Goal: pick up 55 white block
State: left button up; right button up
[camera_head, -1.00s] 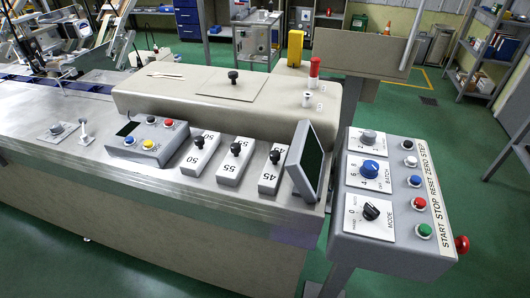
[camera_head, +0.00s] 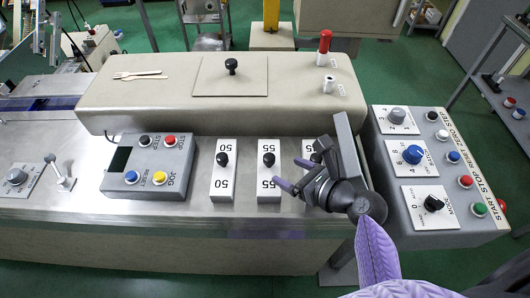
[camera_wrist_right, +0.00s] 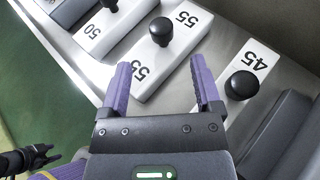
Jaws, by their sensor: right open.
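The white block marked 55 (camera_head: 269,188) lies on the metal machine top in the middle of a row of three, with a black knob (camera_head: 268,160) on it. In the right wrist view the 55 block (camera_wrist_right: 182,22) is just beyond the fingertips. My right gripper (camera_head: 287,173) is open, its purple fingers apart and empty, at the right side of the 55 block. The fingers also show in the right wrist view (camera_wrist_right: 161,66). Whether they touch the block is unclear. A dark arm part at that view's lower left may be my left gripper; its jaws are unclear.
A white 50 block (camera_head: 222,185) stands left of the 55 block. The 45 block (camera_wrist_right: 235,95) is close on its right, mostly hidden by my gripper in the head view.

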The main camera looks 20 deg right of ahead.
aim_at(274, 161)
jog(key=b+x, duration=0.1)
jog(key=x, duration=0.5)
jog(key=shift+w+d+r+b, duration=0.1)
jog(key=shift+w+r+b, duration=0.1)
jog(key=shift+b, duration=0.1)
jog(key=shift+w, duration=0.2)
jog(key=shift+s, duration=0.1)
jog(key=shift+c, duration=1.2)
jog(key=c, duration=0.7)
grip_shut()
pick_arm(q)
jog(key=shift+s+a+f, duration=0.15)
jog(key=shift+s+f, duration=0.05)
jog(key=shift+f, duration=0.3)
jog(key=shift+s+a+f, duration=0.1)
jog(key=shift+s+f, duration=0.1)
jog(key=shift+f, duration=0.25)
